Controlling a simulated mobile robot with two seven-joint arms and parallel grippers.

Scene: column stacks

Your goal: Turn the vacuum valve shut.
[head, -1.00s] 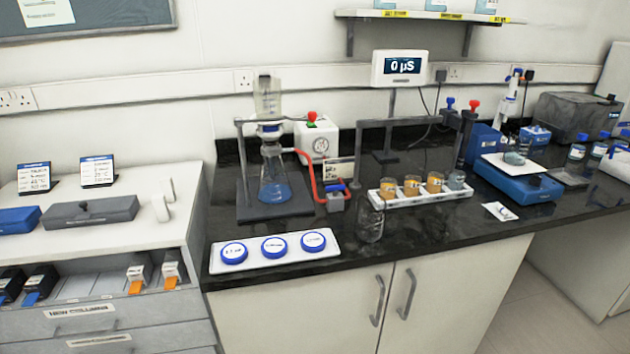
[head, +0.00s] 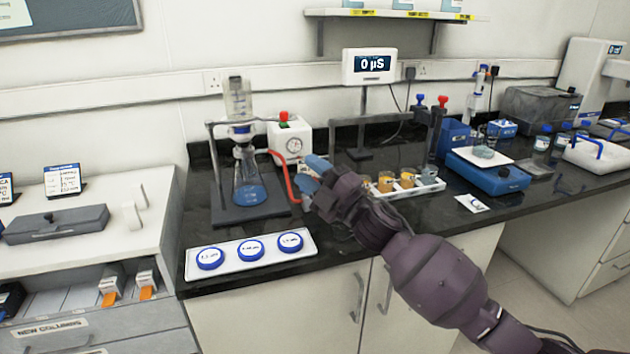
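My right gripper (head: 308,174) reaches in from the lower right, its light-blue fingertips spread apart near the end of the red hose (head: 288,183). The vacuum valve, a grey body with a blue lever in the earlier view, is now mostly or fully hidden behind this gripper. I cannot tell whether the fingers touch it. The red hose runs from the filter flask (head: 248,194), which holds blue liquid under a clear funnel. The white vacuum pump (head: 292,140) with a round gauge and red knob stands behind. My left gripper is out of view.
A white tray with several blue-lidded dishes (head: 226,271) lies at the bench's front edge. A rack of amber cups (head: 428,190) is just right of my gripper. The meter (head: 369,66) reads 0 µS. A blue stirrer (head: 486,174) stands farther right.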

